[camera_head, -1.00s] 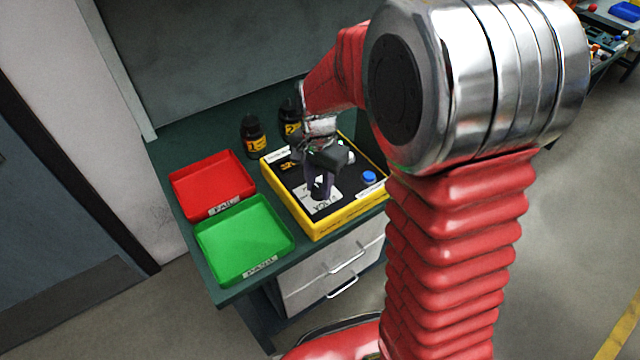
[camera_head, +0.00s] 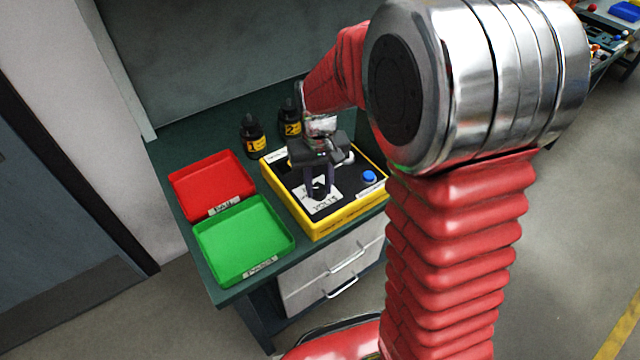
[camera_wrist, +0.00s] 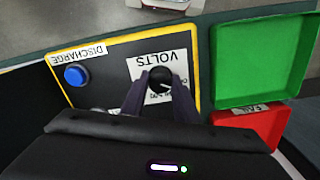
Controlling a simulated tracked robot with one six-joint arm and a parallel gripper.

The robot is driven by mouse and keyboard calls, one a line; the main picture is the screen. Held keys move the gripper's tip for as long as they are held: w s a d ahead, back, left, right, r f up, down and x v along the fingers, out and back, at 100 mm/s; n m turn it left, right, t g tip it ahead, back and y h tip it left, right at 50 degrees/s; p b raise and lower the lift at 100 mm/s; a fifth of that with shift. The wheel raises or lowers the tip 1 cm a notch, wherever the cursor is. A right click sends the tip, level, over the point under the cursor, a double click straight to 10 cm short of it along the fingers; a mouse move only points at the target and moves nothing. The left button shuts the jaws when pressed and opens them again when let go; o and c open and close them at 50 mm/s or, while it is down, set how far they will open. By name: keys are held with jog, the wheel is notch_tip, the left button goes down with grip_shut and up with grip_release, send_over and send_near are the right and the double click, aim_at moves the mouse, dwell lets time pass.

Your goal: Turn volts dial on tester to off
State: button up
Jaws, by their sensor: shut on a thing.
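The tester (camera_head: 352,211) is a yellow-edged box with a black top on the green bench. Its black volts dial (camera_head: 319,191) sits on a white label marked VOLTS. In the wrist view the round dial (camera_wrist: 160,79) carries a light pointer line, but I cannot read which setting it points to. My gripper (camera_head: 320,187) reaches down from above, and its two dark fingers are shut on the dial, one on each side. The wrist view shows the fingertips (camera_wrist: 159,84) at the knob. Part of the label's lettering is hidden behind the fingers.
A blue discharge button (camera_head: 369,177) is on the tester's right side. Left of the tester lie a red tray (camera_head: 190,201) and a green tray (camera_head: 215,268). Two black bottles, one with label 1 (camera_head: 252,137) and one with label 2 (camera_head: 290,120), stand behind.

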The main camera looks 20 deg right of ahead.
aim_at(318, 187)
jog(key=shift+w+r+n, duration=0.1)
jog(key=shift+w+n, duration=0.1)
jog(key=shift+n, duration=0.4)
jog(key=o, duration=1.1)
jog(key=shift+s, duration=0.1)
jog(key=shift+c, duration=0.2)
notch_tip(318, 187, up, 14)
jog(key=shift+f, duration=0.2)
